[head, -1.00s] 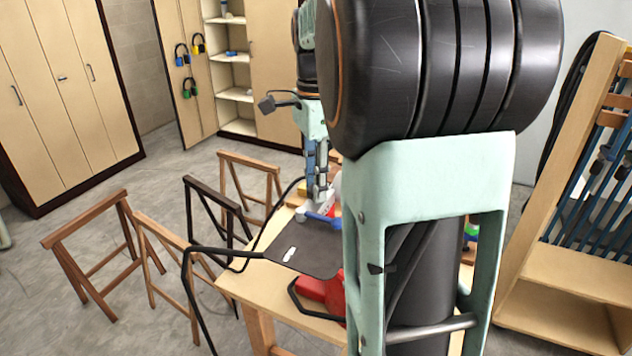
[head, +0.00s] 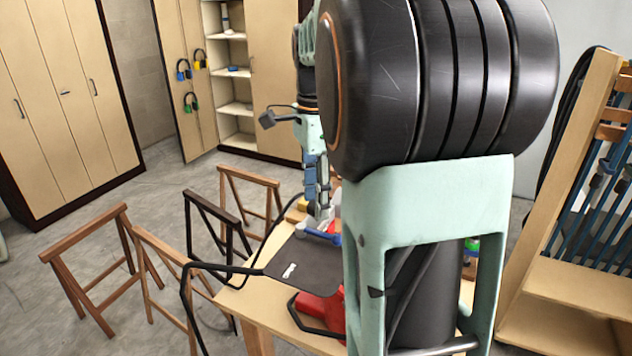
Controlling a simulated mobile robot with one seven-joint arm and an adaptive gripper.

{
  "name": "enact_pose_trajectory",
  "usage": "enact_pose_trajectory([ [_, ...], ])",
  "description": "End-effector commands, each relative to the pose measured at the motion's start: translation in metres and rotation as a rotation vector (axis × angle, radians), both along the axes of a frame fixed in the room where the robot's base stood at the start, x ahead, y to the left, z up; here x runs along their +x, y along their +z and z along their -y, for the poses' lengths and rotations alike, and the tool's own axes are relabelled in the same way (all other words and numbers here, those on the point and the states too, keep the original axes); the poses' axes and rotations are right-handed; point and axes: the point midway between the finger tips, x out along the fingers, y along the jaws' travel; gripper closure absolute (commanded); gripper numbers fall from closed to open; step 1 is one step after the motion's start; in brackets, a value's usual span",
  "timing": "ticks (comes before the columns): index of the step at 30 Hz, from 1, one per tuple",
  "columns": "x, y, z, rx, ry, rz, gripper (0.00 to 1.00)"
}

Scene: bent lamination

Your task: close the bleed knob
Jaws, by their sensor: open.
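My gripper (head: 318,212) points down above the far part of the work table (head: 258,308), small and distant in the head view. It is open, with its fingertips close above or beside a blue part (head: 318,235) at the far edge of a dark mat. I cannot tell whether they touch anything. The bleed knob cannot be made out; it may be too small or hidden behind my gripper or arm. A red object with a black handle (head: 318,308) lies at the near side of the table, partly covered by my arm.
A dark mat (head: 300,262) carries a small white item (head: 289,271). A black bent tube (head: 225,267) sticks out left of the table. Wooden trestles (head: 95,260) stand on the floor at left. A wooden rack (head: 560,285) stands at right. My arm hides the table's right part.

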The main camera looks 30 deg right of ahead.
Motion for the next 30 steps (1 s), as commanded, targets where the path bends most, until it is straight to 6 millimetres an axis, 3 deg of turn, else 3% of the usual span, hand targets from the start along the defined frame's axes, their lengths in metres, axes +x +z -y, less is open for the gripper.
enact_pose_trajectory([
  [15, 0.001, 0.093, 0.001, -0.001, -0.001, 0.003, 0.58],
  [22, 0.0, 0.113, 0.0, 0.0, -0.001, 0.002, 0.58],
  [30, 0.0, 0.117, 0.0, 0.0, -0.001, 0.001, 0.58],
])
